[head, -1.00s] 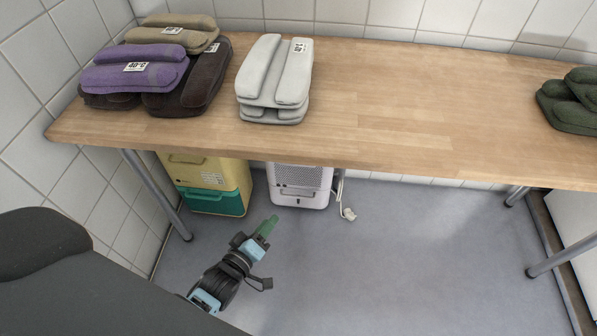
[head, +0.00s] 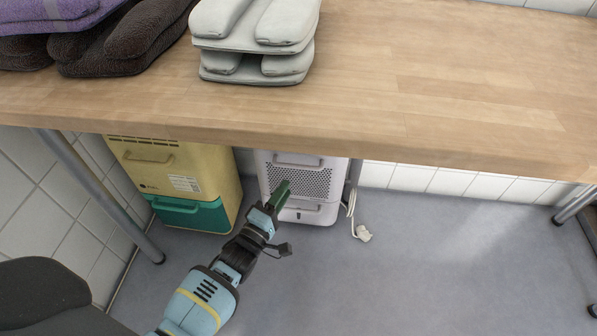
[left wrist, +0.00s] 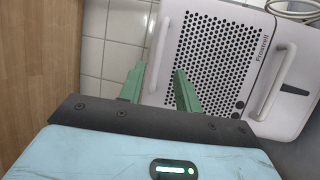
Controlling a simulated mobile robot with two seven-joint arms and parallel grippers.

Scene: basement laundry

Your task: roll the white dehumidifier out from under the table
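The white dehumidifier (head: 300,180) stands on the floor under the table, beside a yellow and green unit. It has a perforated front panel, an upper handle bar and a lower handle. In the left wrist view the dehumidifier (left wrist: 215,60) appears turned on its side, with one handle bar (left wrist: 160,52) near the fingers and another at right. My left gripper (head: 280,193) is in front of its front panel in the head view. In the left wrist view its green fingers (left wrist: 160,88) are apart with nothing clearly between them. Whether they touch the unit is unclear. My right gripper is out of view.
The wooden table (head: 420,110) overhangs the units, with grey folded towels (head: 255,68) on top. A yellow and green unit (head: 180,178) stands close at left. A white cord and plug (head: 361,232) lie at right. The floor (head: 440,260) in front is clear.

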